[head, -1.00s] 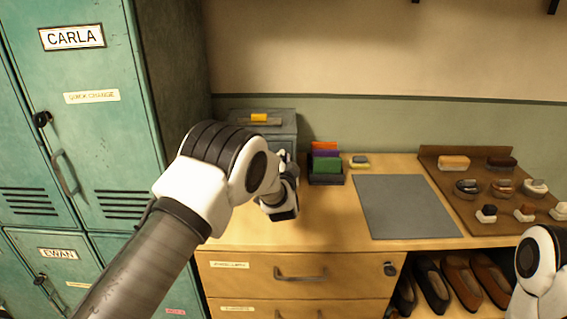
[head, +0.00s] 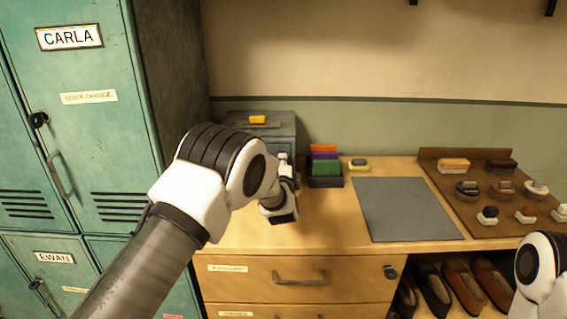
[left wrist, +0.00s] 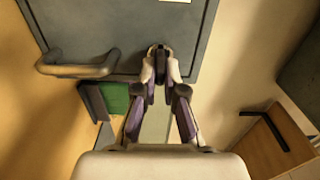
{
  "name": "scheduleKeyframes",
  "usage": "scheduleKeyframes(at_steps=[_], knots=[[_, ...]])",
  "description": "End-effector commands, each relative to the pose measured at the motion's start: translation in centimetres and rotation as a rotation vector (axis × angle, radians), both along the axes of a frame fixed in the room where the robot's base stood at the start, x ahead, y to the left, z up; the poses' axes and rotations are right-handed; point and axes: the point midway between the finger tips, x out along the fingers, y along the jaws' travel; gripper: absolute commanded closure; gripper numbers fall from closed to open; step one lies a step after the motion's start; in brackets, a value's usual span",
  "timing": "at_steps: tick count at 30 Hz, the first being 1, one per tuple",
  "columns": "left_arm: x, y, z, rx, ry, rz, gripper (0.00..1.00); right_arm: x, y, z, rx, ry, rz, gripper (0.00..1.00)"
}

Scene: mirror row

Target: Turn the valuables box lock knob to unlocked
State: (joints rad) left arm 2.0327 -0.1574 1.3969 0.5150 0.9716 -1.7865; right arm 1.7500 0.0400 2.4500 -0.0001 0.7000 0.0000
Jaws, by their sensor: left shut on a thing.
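The valuables box is a grey metal box (head: 262,131) at the back left of the counter, its front partly hidden behind my left arm. In the left wrist view its grey door (left wrist: 120,22) fills the top, with a bar handle (left wrist: 80,66) at left. A small dark lock knob (left wrist: 160,47) sits near the door's edge. My left gripper (left wrist: 158,62) is shut on this knob, fingertips on both sides of it. In the head view my left gripper (head: 284,168) is in front of the box; its fingertips and the knob are hard to make out. The knob's setting cannot be read.
An organiser with coloured cards (head: 325,170) stands close right of my gripper. A grey mat (head: 405,208) and a brown board (head: 440,185) with brushes lie further right. Green lockers (head: 85,130) stand at left. Part of my right arm shows at lower right.

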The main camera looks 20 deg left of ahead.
Motion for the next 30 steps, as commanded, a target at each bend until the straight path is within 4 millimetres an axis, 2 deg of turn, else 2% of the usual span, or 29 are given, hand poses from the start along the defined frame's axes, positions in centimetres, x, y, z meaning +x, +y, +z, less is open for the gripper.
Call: scheduleKeyframes(at_steps=[16,18,19,30], knots=[[0.09,0.31,0.41,0.029,0.000,0.006,1.00,0.00,0.00,0.01,0.000,0.000,0.000,0.60],[0.09,0.31,0.42,0.029,0.000,0.006,0.73,0.00,0.00,0.01,0.000,0.000,0.000,0.60],[0.08,0.29,0.41,0.029,0.000,0.006,0.66,0.00,0.00,0.01,0.000,0.000,0.000,0.60],[-0.47,-0.09,0.21,0.030,0.004,0.002,0.66,0.00,0.00,0.00,0.000,0.000,0.000,0.60]])
